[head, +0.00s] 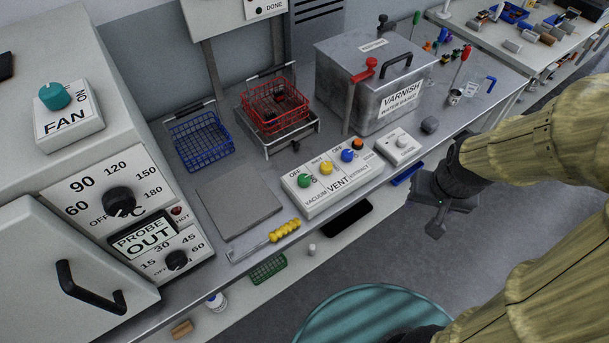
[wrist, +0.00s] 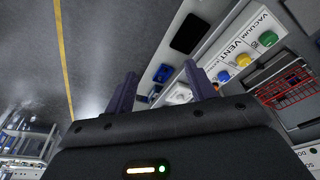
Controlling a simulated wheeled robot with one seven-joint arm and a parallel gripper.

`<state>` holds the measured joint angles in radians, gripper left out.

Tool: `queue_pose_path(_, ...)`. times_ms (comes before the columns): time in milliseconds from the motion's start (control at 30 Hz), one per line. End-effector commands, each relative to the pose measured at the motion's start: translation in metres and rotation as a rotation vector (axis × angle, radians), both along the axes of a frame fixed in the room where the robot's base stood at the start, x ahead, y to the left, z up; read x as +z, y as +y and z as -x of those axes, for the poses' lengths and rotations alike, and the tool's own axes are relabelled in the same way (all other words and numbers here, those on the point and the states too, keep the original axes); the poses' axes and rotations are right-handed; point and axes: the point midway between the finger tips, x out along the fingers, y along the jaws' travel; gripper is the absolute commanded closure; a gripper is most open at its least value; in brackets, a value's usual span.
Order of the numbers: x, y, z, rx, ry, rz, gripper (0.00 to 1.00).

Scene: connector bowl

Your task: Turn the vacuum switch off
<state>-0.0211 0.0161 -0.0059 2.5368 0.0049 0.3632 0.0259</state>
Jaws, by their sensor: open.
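The white switch panel (head: 330,188) lies on the bench's front part, labelled VACUUM, VENT and EXTRACT. The green knob (head: 304,181) is at its left end by the VACUUM label, with a yellow knob (head: 326,167) and a blue knob (head: 347,156) to its right. The green knob also shows in the wrist view (wrist: 268,39), at upper right. Its exact pointer position is too small to tell. My gripper (head: 437,228) is open and empty, off the bench's front edge to the right of the panel. In the wrist view its fingers (wrist: 160,86) are apart, left of the panel.
A white box (head: 398,147) sits right of the panel. Behind stand the metal varnish tank (head: 375,95), a red basket (head: 277,108) and a blue basket (head: 200,140). A yellow-handled tool (head: 284,231) lies left of the panel. The floor before the bench holds a teal round seat (head: 370,310).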

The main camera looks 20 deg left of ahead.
Motion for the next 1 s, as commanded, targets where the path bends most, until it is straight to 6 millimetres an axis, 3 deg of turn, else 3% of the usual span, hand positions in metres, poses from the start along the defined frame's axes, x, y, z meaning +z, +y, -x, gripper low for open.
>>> queue_pose_path(167,0.009,0.035,-0.038,-0.066,0.043,-0.038,0.45)
queue_pose_path(267,0.013,0.069,-0.066,-0.136,0.083,-0.062,0.45)
queue_pose_path(500,0.011,0.178,-0.116,-0.313,0.174,-0.075,0.45)
queue_pose_path(700,0.002,0.263,-0.124,-0.426,0.215,-0.055,0.45)
queue_pose_path(800,-0.001,0.282,-0.123,-0.456,0.221,-0.048,0.45)
queue_pose_path(1000,-0.002,0.287,-0.122,-0.467,0.223,-0.048,0.45)
